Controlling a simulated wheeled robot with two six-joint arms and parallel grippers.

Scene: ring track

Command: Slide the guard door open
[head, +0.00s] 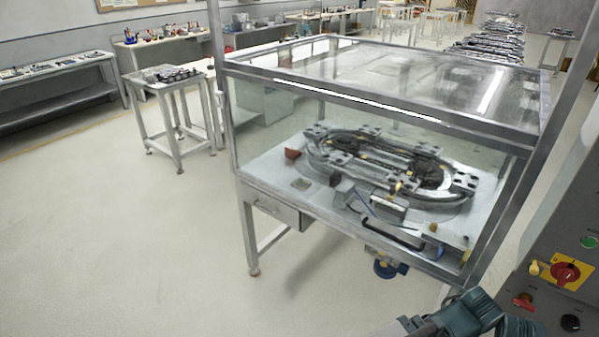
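The guard is a clear-walled metal-framed enclosure standing on a table, with its top frame rail (375,100) along the near side. The guard door appears to be the clear near side panel (340,125); its edges are hard to make out, and I cannot tell how far it is shut. A dark curved handle bar (393,237) sits low on this near side. Inside is an oval ring track (385,160) with several metal blocks on it. Part of my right arm shows at the bottom right, with its gripper (418,325) partly cut off, apart from the handle. My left gripper is not in view.
A grey control box with a red-and-yellow switch (566,273) stands at the right edge. A small metal table (178,90) stands back left. The floor at left is clear.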

